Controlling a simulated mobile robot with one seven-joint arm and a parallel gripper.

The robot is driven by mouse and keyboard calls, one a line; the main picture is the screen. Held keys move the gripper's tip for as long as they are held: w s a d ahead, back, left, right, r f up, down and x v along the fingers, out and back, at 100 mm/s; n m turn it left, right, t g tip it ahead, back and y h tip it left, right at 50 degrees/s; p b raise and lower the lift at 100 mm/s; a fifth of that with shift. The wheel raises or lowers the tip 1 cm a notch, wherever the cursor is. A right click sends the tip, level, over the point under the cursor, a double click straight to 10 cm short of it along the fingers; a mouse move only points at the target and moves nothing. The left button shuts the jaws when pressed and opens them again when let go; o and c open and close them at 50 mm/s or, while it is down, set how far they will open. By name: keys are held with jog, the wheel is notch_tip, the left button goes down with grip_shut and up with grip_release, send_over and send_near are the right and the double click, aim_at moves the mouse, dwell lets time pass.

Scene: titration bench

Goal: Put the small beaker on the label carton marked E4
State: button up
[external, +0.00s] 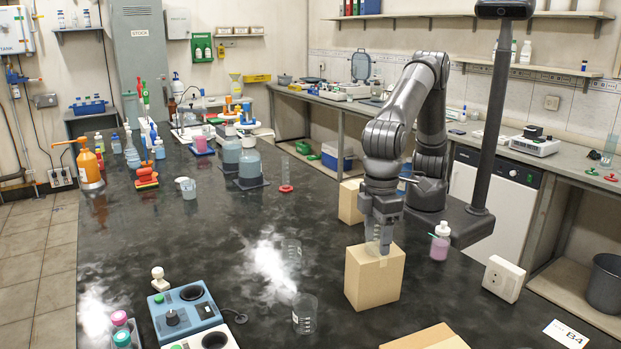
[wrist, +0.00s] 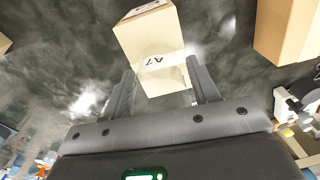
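A small clear beaker (external: 372,246) shows faintly at the top of a tan carton (external: 374,278). In the wrist view this carton (wrist: 150,40) carries a white label that reads A7, upside down. My gripper (external: 382,245) points straight down just over the carton. In the wrist view its fingers (wrist: 163,82) stand apart, either side of the faint beaker outline; I cannot tell whether they touch the glass. Another carton (external: 350,202) stands behind, and a third (external: 428,339) is cut off at the bottom edge. No label marked E4 is readable.
Two clear beakers, one farther (external: 292,251) and one nearer (external: 305,314), stand left of the carton. A pink-filled bottle (external: 440,243) and a white socket box (external: 503,279) are to its right. A card marked B4 (external: 567,334) lies near the right. A blue stirrer (external: 184,309) sits front left.

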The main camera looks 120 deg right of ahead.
jog(key=shift+o, duration=1.2)
jog(key=shift+r, duration=0.15)
notch_tip(320, 180, up, 12)
jog(key=shift+d, duration=0.2)
jog(key=s+d+r+n+t, duration=0.1)
jog(key=s+d+r, duration=0.2)
jog(key=s+d, duration=0.5)
jog(key=s+d+r+t, duration=0.1)
jog(key=s+d+r, duration=0.2)
jog(key=d, duration=0.8)
jog(key=s+d+f+t, duration=0.1)
jog(key=s+d+f, duration=0.2)
jog(key=s, duration=0.3)
jog(key=s+d+f+n+t, duration=0.1)
jog(key=s+d+f, duration=0.2)
jog(key=s+d, duration=0.2)
jog(key=s+d+f+n+t, duration=0.1)
jog(key=s+d+f, duration=0.2)
jog(key=s, duration=0.6)
jog(key=shift+d+f+t, duration=0.2)
jog(key=shift+d+t, duration=0.1)
jog(key=shift+d, duration=0.55)
